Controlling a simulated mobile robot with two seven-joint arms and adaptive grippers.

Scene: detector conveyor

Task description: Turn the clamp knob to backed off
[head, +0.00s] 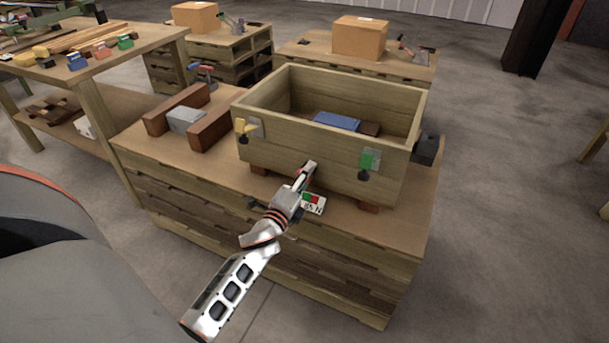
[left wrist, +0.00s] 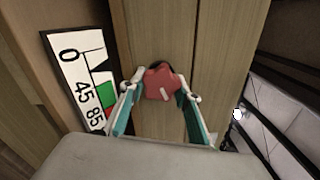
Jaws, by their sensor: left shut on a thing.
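A red, lobed clamp knob (left wrist: 160,84) with a white mark sits on a wooden face in the left wrist view. My left gripper (left wrist: 163,92) has one finger on each side of it and is shut on it. In the head view my left gripper (head: 307,171) reaches the front of the wooden crate and largely hides the knob. A white scale plate (head: 313,203) with red and green patches is beside the gripper. In the left wrist view the plate (left wrist: 78,80) is left of the knob and reads 0, 45, 85. My right gripper is out of view.
The open crate (head: 290,137) holds a blue block (head: 337,121). A yellow latch (head: 241,126) and a green-topped clamp (head: 368,161) are on its front wall. Brown blocks (head: 210,139) stand left of it on the pallet table. Cardboard boxes (head: 360,37) stand behind.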

